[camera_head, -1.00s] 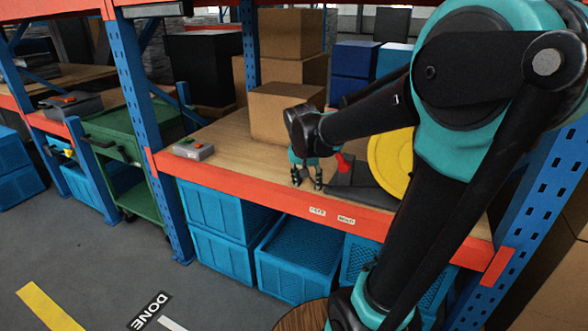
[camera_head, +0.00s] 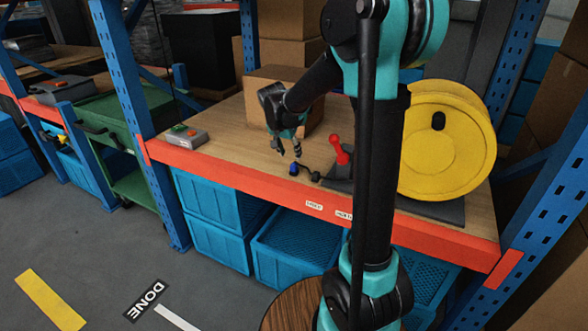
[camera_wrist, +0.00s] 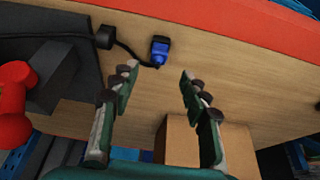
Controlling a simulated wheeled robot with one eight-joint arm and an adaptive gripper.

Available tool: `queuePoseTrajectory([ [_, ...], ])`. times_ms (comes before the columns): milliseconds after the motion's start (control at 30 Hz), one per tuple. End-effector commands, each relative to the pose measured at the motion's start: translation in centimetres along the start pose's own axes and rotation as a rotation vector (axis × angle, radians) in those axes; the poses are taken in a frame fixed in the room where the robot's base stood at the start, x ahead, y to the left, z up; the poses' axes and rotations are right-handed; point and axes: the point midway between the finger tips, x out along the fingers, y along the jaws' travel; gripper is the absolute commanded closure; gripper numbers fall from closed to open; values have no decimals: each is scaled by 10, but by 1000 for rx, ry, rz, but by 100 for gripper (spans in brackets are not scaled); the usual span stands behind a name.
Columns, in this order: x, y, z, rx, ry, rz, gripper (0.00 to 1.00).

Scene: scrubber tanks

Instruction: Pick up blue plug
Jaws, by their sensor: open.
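The blue plug (camera_head: 294,169) lies on the wooden shelf top near its orange front edge, with a black cable running from it. In the wrist view the blue plug (camera_wrist: 160,50) is ahead of the fingertips, roughly in line with the gap between them. My gripper (camera_head: 289,149) is above the shelf, just behind the plug in the head view, and points downward. In the wrist view my gripper (camera_wrist: 158,82) has its fingers spread apart with nothing between them. It does not appear to touch the plug.
A yellow reel (camera_head: 446,140) stands on a dark base at the right, with a red handle (camera_head: 339,149) beside it. A cardboard box (camera_head: 262,97) stands behind my gripper. A grey button box (camera_head: 182,137) sits at the left. The wood between is clear.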

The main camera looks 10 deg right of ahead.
Motion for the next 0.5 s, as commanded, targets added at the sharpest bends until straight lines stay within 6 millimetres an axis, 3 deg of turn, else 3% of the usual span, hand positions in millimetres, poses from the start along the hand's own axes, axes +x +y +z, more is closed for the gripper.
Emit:
queuePoseTrajectory([
  [333,28,0,-1,2,0,0,54],
  [500,53,2,0,1,0,1,54],
])
